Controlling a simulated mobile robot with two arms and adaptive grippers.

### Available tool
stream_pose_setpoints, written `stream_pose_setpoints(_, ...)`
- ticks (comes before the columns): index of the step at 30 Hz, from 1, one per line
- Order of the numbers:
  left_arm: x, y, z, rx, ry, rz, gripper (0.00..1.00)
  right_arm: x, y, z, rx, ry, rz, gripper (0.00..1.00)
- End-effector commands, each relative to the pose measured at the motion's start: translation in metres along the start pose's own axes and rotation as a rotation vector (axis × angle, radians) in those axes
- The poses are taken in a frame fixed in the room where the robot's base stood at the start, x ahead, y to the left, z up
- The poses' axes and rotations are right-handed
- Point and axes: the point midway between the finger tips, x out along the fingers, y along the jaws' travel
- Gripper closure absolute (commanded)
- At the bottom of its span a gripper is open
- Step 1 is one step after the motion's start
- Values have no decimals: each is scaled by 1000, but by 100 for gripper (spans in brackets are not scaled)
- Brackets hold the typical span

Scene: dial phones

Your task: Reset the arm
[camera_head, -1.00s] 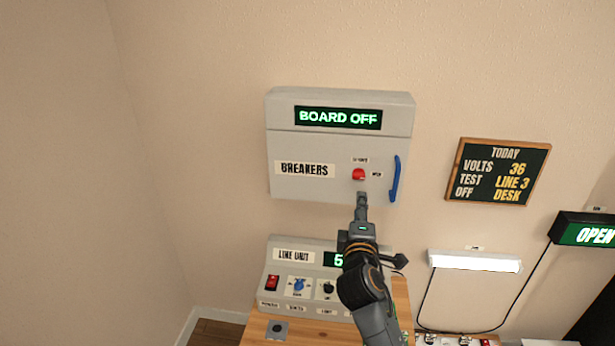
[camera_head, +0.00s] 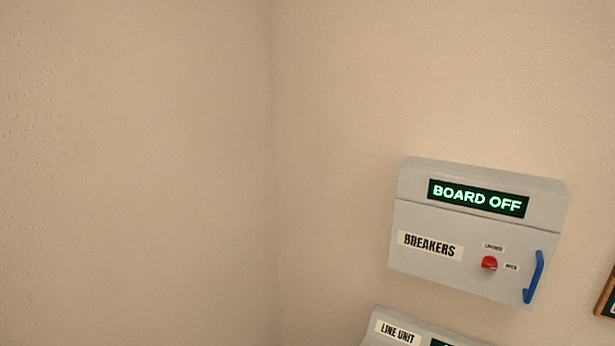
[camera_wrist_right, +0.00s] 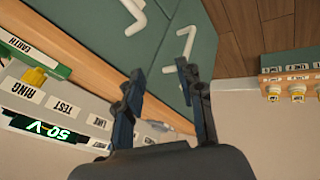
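My right gripper (camera_wrist_right: 160,74) shows in the right wrist view with its two dark fingers apart and nothing between them. No arm or gripper of mine shows in the head view, and my left gripper is in neither view. The grey breaker box (camera_head: 412,266) hangs on the wall at the right of the head view. Its sign (camera_head: 477,198) reads BOARD OFF. A red knob (camera_head: 489,264) and a blue handle (camera_head: 534,277) sit on its front, with no gripper near them.
The top of the line unit (camera_head: 398,333) shows below the box. In the right wrist view are a panel with a green 50 V display (camera_wrist_right: 38,129), a green EARTH strip (camera_wrist_right: 30,45), teal fronts with white handles (camera_wrist_right: 180,45), and yellow-capped parts (camera_wrist_right: 297,91) at right.

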Motion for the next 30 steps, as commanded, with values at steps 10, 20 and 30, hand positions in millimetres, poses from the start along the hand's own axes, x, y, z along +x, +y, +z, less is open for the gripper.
stream_pose_setpoints(10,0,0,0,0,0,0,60,-30,-184,180,336,-272,-278,62)
stream_pose_setpoints(20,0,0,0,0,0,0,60,-66,-240,248,476,-403,-332,62)
stream_pose_setpoints(30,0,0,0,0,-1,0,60,-66,-240,249,476,-403,-332,62)
